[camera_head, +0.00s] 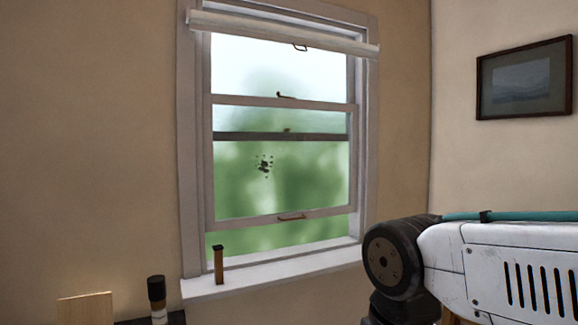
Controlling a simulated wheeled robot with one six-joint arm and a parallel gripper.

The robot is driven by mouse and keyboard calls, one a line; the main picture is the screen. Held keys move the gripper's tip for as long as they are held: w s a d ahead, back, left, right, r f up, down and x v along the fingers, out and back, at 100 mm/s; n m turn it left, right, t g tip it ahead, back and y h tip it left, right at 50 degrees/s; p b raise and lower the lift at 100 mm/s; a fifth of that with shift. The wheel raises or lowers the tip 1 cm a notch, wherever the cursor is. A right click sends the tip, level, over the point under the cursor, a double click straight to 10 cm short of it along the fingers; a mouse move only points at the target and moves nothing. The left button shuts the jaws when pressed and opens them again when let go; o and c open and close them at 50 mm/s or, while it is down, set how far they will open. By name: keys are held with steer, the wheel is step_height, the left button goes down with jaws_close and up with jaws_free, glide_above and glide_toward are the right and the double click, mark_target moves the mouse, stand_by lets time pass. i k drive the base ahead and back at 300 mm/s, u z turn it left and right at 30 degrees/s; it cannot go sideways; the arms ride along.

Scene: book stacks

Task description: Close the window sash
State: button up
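The window's lower sash (283,215) is a pale frame around a blurred green view. It is raised, with an open gap between its bottom rail and the white sill (300,267). The sash's top rail (240,101) overlaps the upper pane and carries a brown latch (286,95). A dark speckled smudge (264,166) shows on the glass. My arm reaches in from the lower right, apart from the window. My gripper is not in view.
A small upright dark-brown object (218,265) stands at the sill's left end, close below the sash. A black-capped bottle (157,295) and a wooden block (86,308) are at the lower left. A rolled blind (280,33) hangs above. A framed picture (524,79) hangs on the right wall.

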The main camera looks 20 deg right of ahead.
mark_target(211, 225)
steer(key=z, duration=0.35)
steer(key=i, duration=0.4)
steer(key=z, duration=0.95)
steer(key=i, duration=1.5)
steer(key=u, duration=0.75)
steer(key=i, duration=0.5)
steer(key=u, duration=0.55)
